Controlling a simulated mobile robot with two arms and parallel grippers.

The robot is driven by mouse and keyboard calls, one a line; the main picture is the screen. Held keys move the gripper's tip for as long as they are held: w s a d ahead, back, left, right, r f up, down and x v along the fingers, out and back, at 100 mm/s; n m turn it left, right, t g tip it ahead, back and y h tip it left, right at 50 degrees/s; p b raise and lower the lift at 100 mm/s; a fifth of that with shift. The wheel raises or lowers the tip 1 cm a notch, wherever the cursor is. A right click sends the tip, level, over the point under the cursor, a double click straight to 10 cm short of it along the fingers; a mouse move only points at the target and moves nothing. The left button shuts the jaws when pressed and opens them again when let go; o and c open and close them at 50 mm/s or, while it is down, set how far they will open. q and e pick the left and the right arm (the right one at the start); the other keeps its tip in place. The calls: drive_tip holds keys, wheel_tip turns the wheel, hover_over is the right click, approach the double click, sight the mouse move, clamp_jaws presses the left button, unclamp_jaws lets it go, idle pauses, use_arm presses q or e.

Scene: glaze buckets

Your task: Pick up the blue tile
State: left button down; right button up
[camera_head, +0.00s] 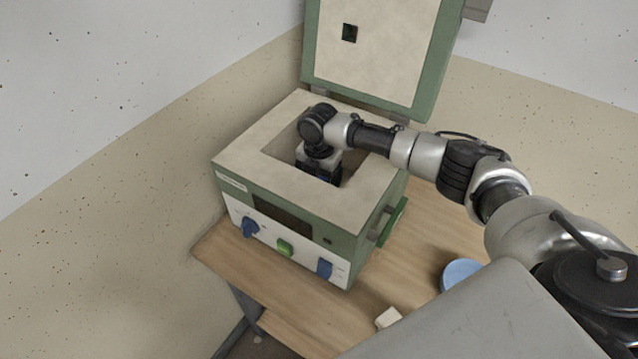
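My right gripper (320,172) reaches down into the square opening of the green and cream kiln (239,157). The arm comes in from the right, over the kiln's rim. The gripper's fingers are hidden by its own body and the opening, so I cannot tell whether they are open or shut. No blue tile is clearly visible. My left gripper is not in view.
The kiln's lid (375,50) stands open at the back. The kiln sits on a wooden table (365,296). A round blue thing (461,274) and a small cream block (388,317) are on the table at the front right. Walls stand behind and left.

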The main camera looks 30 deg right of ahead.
drive_tip(key=shift+f, duration=0.35)
drive_tip(key=c, duration=1.1)
drive_tip(key=shift+r, duration=0.15)
